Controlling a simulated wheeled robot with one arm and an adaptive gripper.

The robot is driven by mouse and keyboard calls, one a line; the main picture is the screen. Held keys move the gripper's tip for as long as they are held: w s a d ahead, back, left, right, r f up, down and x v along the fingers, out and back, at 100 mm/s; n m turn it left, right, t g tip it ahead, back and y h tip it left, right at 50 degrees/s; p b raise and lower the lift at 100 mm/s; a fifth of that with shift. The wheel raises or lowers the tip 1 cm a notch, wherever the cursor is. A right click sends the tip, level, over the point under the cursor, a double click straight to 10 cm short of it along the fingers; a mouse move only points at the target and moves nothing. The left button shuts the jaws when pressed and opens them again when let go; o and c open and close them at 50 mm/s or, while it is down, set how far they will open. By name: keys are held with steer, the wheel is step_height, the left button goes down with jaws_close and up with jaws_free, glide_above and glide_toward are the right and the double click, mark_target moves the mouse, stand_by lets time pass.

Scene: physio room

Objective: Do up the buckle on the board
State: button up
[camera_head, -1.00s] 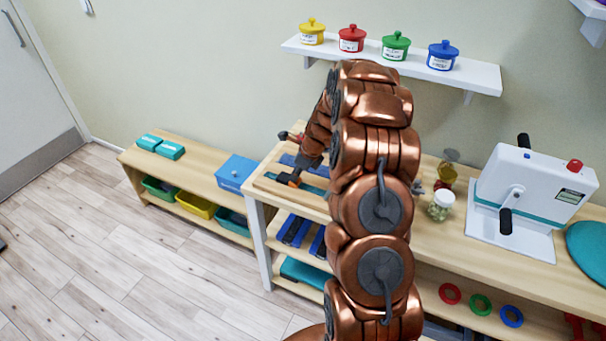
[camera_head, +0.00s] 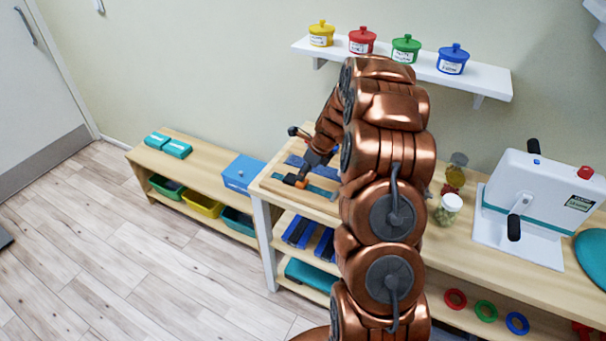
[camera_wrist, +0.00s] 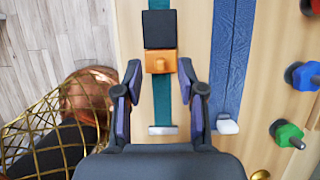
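In the wrist view, the buckle on the board (camera_wrist: 136,20) has a black part (camera_wrist: 159,28) at the top and an orange part (camera_wrist: 161,61) just below it, on a teal strap (camera_wrist: 162,105). The two parts sit in line, close together; I cannot tell whether they are locked. My gripper (camera_wrist: 160,72) is open, its fingertips on either side of the orange part's lower end with gaps showing. In the head view, my gripper (camera_head: 302,178) is over the board (camera_head: 313,200) at the bench's left end, and my arm hides part of it.
A jar (camera_head: 448,209) and a white crank machine (camera_head: 532,205) stand farther right on the bench. A blue box (camera_head: 242,172) is on the low bench left.

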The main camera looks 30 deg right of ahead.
steer(key=v, duration=0.9)
steer(key=shift+r, duration=0.35)
